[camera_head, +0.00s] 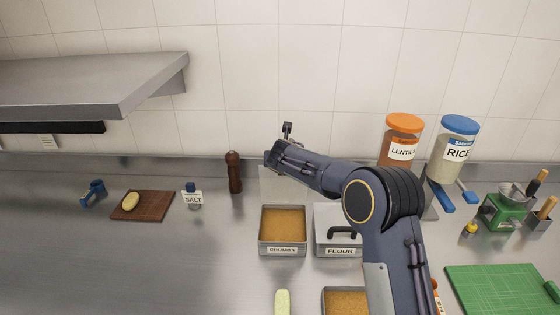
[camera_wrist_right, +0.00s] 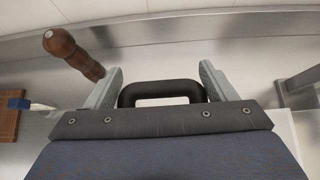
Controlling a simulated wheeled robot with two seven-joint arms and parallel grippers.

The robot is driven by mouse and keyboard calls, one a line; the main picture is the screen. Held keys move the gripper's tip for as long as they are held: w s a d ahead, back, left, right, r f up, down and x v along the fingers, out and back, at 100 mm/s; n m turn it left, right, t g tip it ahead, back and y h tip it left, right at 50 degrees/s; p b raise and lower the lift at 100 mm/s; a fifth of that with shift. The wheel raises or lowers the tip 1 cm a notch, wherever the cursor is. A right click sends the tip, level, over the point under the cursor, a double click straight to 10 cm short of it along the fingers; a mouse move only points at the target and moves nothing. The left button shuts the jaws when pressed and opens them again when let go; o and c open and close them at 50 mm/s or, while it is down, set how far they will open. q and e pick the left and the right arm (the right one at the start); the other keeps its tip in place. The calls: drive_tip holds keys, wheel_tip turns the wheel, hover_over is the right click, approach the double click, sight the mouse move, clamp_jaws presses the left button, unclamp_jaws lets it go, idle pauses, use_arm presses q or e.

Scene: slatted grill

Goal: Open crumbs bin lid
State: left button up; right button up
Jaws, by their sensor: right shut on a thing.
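The crumbs bin (camera_head: 282,252) stands on the counter, uncovered, with brown crumbs showing inside. My right gripper (camera_wrist_right: 160,92) is shut on a black handle (camera_wrist_right: 160,87), with one finger at each end of it, in the right wrist view. This looks like the crumbs lid's handle; my wrist hides most of what is under it. In the head view my right arm reaches over the flour bin to behind the crumbs bin, and its fingers are hidden. A pale flat panel (camera_head: 270,184), possibly the lid, shows behind the crumbs bin. My left gripper is out of view.
The flour bin (camera_head: 338,246) is covered, right of the crumbs bin; another open bin (camera_head: 346,301) is in front. A pepper mill (camera_head: 234,172), salt (camera_head: 192,194) and cutting board (camera_head: 154,207) stand left. Lentil (camera_head: 401,149) and rice (camera_head: 452,155) jars stand back right. The left counter is mostly clear.

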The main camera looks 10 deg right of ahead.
drive_tip(key=shift+w+f+g, duration=0.75)
drive_tip(key=shift+w+g, duration=0.1)
drive_tip(key=shift+g, duration=0.05)
drive_tip(key=o, duration=0.9)
drive_tip(key=shift+o, duration=0.6)
drive_tip(key=shift+w+r, duration=0.15)
drive_tip(key=shift+d+r, duration=0.1)
drive_tip(key=shift+r, duration=0.05)
drive_tip(key=b+v, duration=0.2)
drive_tip(key=v, duration=0.5)
drive_tip(key=shift+s, duration=0.3)
drive_tip(key=shift+s+r, duration=0.1)
drive_tip(key=shift+r, duration=0.1)
